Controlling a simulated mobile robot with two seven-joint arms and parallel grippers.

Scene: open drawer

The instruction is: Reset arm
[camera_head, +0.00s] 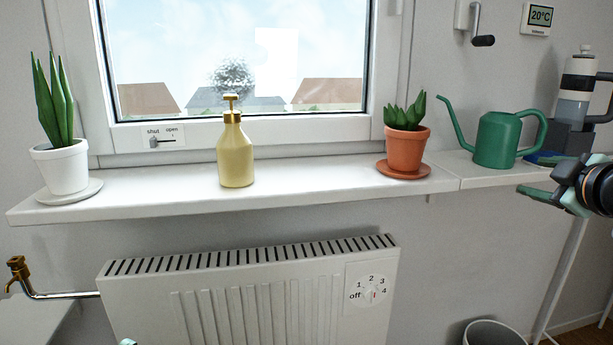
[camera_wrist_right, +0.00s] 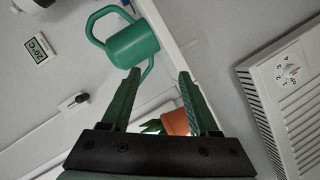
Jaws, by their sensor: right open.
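My right gripper (camera_head: 548,196) is at the right edge of the head view, in front of the window sill's right end and below the green watering can (camera_head: 495,140). In the right wrist view its two green fingers (camera_wrist_right: 159,75) stand apart with nothing between them touching either finger. The watering can also shows beyond the fingertips there (camera_wrist_right: 133,45). A small teal tip at the bottom edge of the head view may be part of my left gripper (camera_head: 128,342); its jaws are hidden.
The white sill (camera_head: 310,190) holds a snake plant in a white pot (camera_head: 62,168), a yellow pump bottle (camera_head: 235,155) and a terracotta pot (camera_head: 405,150). Below are a radiator (camera_head: 230,300), a brass tap (camera_head: 17,268) and a bin (camera_head: 490,333). A crank (camera_head: 483,40) hangs above.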

